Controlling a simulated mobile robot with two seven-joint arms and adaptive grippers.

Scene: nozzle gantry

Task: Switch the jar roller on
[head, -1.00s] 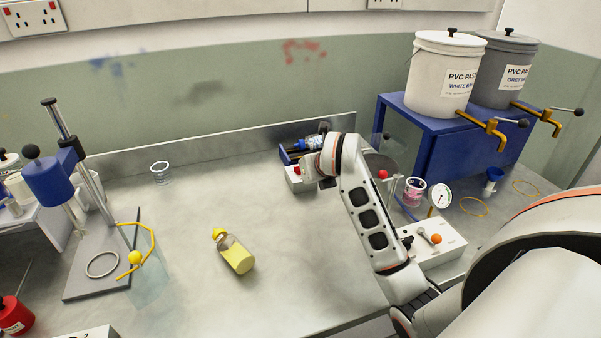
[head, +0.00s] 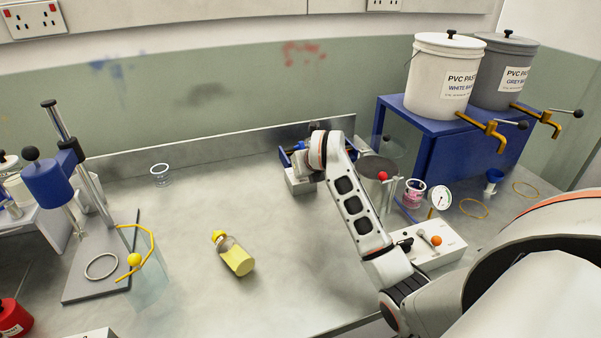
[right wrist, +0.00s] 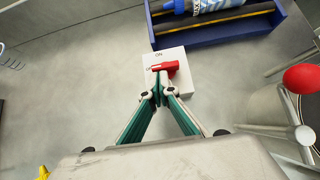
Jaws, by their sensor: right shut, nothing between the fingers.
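The jar roller (right wrist: 220,22) is a blue frame with dark rollers and a blue-and-white labelled bottle (right wrist: 192,6) lying on it. In the head view my right arm mostly hides the roller (head: 284,158). In front of it stands its white switch box (right wrist: 178,55), which also shows in the head view (head: 297,185). A red switch lever (right wrist: 168,67) sits on the box, below a small "ON" mark. My right gripper (right wrist: 161,90) is shut and empty, its tips at the lever's near side. I cannot tell whether they touch it. My left gripper is out of view.
A red ball-topped knob (right wrist: 302,78) on a metal stand is close to the right of my right gripper. A yellow-capped bottle (head: 236,256) lies on the open bench to the left. Paste buckets (head: 445,75) stand on a blue stand at the back right.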

